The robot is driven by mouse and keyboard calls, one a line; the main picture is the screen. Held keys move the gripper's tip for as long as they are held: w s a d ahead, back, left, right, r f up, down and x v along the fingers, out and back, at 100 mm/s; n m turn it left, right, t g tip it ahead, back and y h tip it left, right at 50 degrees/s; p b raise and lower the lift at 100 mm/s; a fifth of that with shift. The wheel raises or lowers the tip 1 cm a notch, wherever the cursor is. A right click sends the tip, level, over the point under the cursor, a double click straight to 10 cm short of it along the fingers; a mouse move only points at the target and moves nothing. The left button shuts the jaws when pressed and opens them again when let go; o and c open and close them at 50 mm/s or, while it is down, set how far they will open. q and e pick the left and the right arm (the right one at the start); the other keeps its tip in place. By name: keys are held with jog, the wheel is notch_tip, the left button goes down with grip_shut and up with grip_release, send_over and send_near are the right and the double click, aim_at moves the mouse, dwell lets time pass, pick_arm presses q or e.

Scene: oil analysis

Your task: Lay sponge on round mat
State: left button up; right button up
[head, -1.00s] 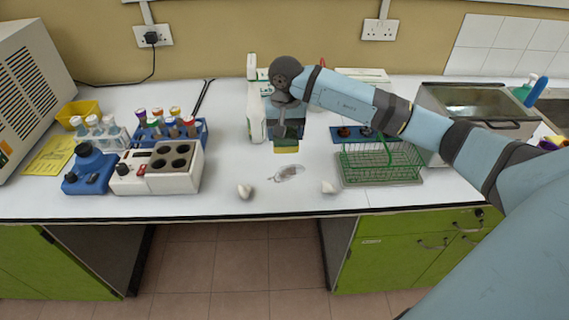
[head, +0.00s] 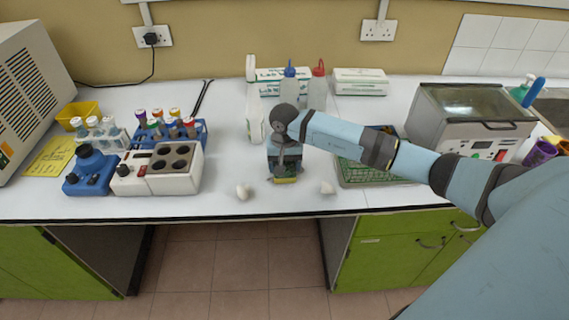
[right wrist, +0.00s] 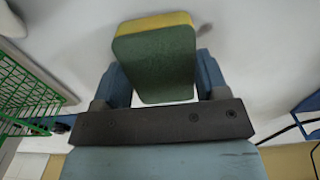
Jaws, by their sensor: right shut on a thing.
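I cannot make out a round mat in these views. My left gripper is not in view.
A green wire basket (head: 355,172) stands to the right, partly behind my arm. The heater block (head: 130,180) is left. Bottles (head: 290,92) stand behind. Bench is clear left of the gripper.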

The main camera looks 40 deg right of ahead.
jog(key=shift+f, duration=0.15)
jog(key=o, duration=0.5)
jog(key=shift+c, duration=0.2)
jog(key=o, duration=0.4)
